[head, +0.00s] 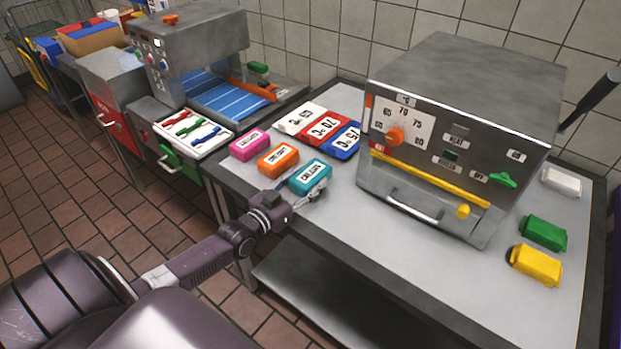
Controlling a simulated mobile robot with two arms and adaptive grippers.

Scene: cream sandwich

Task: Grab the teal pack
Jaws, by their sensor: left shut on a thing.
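The teal pack (310,176) has a white label and is on the grey table (400,240) near its left front edge. My left gripper (318,190) comes in from the lower left and is shut on the near right side of the teal pack. The fingers partly cover that side of the pack. Whether the pack is lifted off the table I cannot tell. My right gripper is not in view.
An orange pack (278,159) and a pink pack (249,144) lie left of the teal one. White, red and blue packs (318,127) lie behind. A metal heater box (450,130) stands to the right. Green (543,232) and yellow packs (535,264) lie far right.

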